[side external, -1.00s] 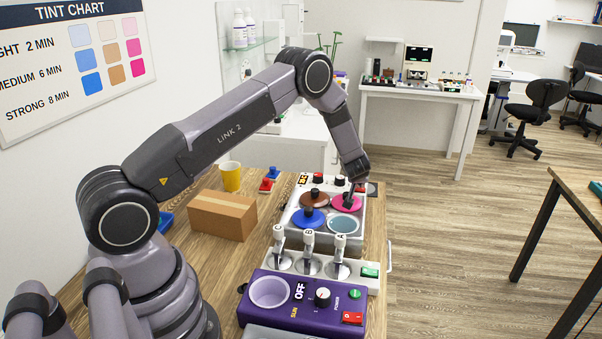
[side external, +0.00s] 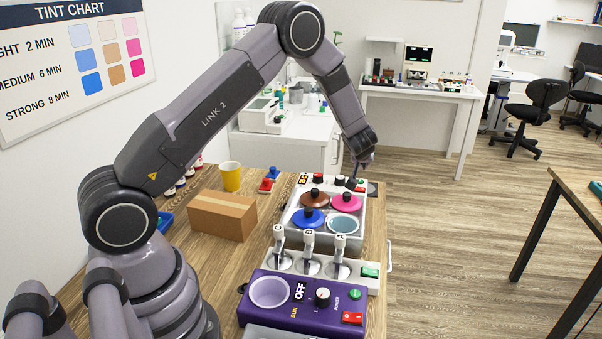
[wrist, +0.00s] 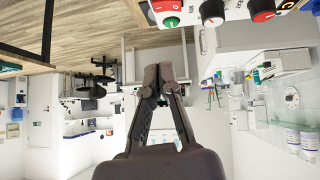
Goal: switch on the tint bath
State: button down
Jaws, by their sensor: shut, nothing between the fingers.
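The tint bath (side external: 290,222) is a white unit with brown (side external: 314,197), pink (side external: 345,202) and blue (side external: 309,218) knobbed lids and one uncovered blue-grey well (side external: 343,226). Its back panel holds a small orange-and-black display (side external: 303,179), a red-topped knob (side external: 318,178) and a dark knob (side external: 339,180). My gripper (side external: 353,184) is shut and empty, by the right end of this panel; contact cannot be told. In the wrist view its fingertips (wrist: 164,72) meet, apart from a green round control with red beside it (wrist: 172,21), a black knob (wrist: 212,10) and a red knob (wrist: 262,10).
In front stand a white stand with several upright levers (side external: 309,264) and a purple box (side external: 290,318) reading OFF. A cardboard box (side external: 222,215), a yellow cup (side external: 231,176) and small red (side external: 266,186) and blue (side external: 272,173) items are left.

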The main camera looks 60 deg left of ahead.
jog(key=shift+d+v, duration=0.25)
jog(key=shift+v, duration=1.8)
jog(key=shift+w, duration=0.2)
